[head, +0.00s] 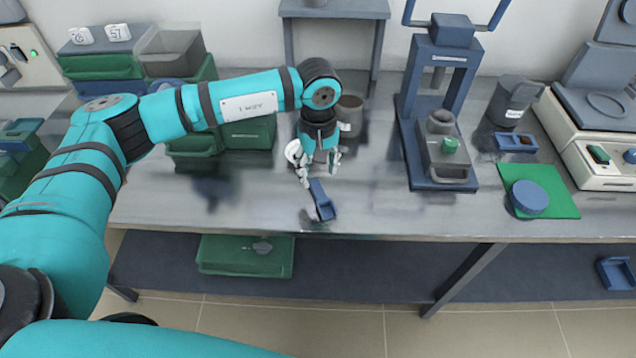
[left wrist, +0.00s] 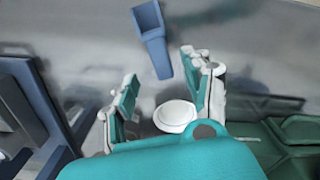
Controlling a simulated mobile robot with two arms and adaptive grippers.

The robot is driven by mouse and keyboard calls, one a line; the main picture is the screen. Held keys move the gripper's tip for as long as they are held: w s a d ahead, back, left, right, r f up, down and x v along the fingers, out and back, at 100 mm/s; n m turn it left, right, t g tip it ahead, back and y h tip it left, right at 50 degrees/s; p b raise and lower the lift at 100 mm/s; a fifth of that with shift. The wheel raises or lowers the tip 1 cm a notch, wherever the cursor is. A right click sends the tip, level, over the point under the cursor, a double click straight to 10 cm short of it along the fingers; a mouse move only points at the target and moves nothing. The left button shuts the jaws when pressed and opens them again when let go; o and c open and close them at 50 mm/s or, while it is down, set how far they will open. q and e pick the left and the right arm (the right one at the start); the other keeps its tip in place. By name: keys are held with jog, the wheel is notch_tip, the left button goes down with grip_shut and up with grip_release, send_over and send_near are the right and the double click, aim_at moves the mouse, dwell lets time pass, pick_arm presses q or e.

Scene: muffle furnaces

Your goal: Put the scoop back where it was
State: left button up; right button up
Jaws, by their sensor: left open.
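The scoop (head: 321,201) is blue and lies on the grey bench top near its front edge, below my left gripper in the head view. In the left wrist view the scoop (left wrist: 152,38) lies beyond the fingertips, its handle pointing toward the gap between them. My left gripper (head: 318,172) is open and empty, pointing down at the bench close to the scoop's handle end; its two spread fingers also show in the left wrist view (left wrist: 160,90). Whether a finger touches the scoop I cannot tell. My right gripper is not in view.
A grey cup (head: 350,115) stands behind my left gripper. Green bins (head: 250,133) stand left. The bench front right of the scoop is clear.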

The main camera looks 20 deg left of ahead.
aim_at(318, 189)
pick_arm(q)
notch_tip(318, 189, up, 6)
jog(key=shift+b, duration=0.45)
dwell(1.3)
